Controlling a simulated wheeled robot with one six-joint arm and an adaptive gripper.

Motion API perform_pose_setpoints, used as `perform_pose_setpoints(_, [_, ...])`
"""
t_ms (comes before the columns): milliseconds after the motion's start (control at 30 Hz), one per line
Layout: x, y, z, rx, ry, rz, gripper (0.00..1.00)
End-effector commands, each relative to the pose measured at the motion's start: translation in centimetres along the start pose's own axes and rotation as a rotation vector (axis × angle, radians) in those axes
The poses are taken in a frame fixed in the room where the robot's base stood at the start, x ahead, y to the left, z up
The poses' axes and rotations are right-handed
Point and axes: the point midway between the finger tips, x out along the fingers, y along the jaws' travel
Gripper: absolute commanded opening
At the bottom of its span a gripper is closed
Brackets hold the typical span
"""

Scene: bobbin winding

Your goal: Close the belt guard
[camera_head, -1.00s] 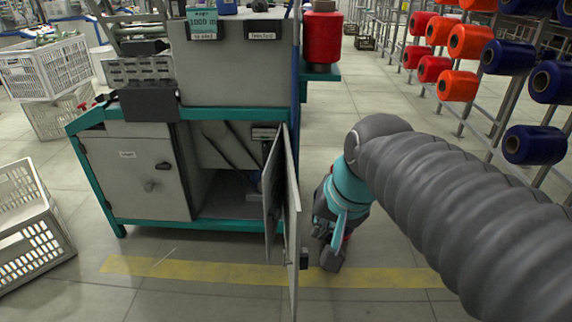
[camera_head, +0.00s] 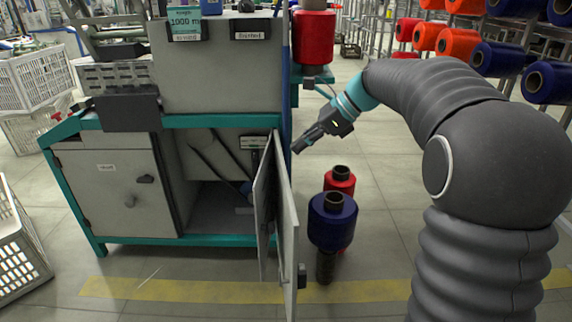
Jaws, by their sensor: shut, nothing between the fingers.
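The belt guard (camera_head: 290,235) is a grey hinged door on the right of the machine's lower front. It stands open, swung out towards me and seen nearly edge-on, with a dark latch on its right face near the bottom. A second grey panel (camera_head: 264,215) shows just left of it; I cannot tell if it is part of the same door. The open bay (camera_head: 220,205) behind shows a dark belt. My gripper (camera_head: 297,149) is shut and empty, beside the machine's right side, above and right of the guard's top edge, apparently clear of it.
A blue spool (camera_head: 333,220) and a red spool (camera_head: 340,179) stand on the floor right of the guard. A red spool (camera_head: 314,38) sits on the machine's side. A closed door (camera_head: 115,195) is at left, with white crates (camera_head: 12,240) beyond. Spool racks stand at right.

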Motion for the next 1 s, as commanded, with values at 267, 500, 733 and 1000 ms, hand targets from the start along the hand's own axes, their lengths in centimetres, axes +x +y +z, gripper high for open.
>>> perform_pose_setpoints(267, [3.4, 0.1, 0.2, 0.001, -0.002, 0.010, 0.00])
perform_pose_setpoints(500, [7.4, 0.1, 0.1, 0.001, -0.001, 0.007, 0.00])
perform_pose_setpoints(733, [9.7, 0.1, 0.2, 0.002, -0.002, 0.005, 0.00])
perform_pose_setpoints(1000, [10.2, 0.0, 0.2, 0.002, -0.002, 0.004, 0.00])
